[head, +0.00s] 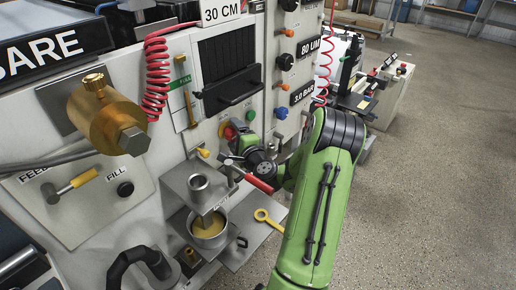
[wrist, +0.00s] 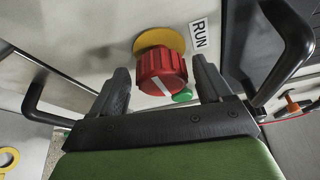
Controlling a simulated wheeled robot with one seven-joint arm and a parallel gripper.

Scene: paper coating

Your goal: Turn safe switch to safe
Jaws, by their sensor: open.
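The safe switch is a red ridged knob (wrist: 161,72) on a round yellow plate (wrist: 158,38), with a white mark on its face. A white RUN label (wrist: 199,34) sits beside it at the upper right. My gripper (wrist: 161,68) is open, with one finger on each side of the knob; I cannot tell whether they touch it. In the head view the knob (head: 228,131) shows small on the machine front, partly hidden by my gripper (head: 236,137). No SAFE label is readable in either view.
A green button (wrist: 183,95) lies close below the knob, near my right finger. Black handles (wrist: 285,60) stand out on both sides. In the head view, a metal cup (head: 209,228) and a bracket (head: 199,184) stand below my gripper. Open floor (head: 440,150) lies to the right.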

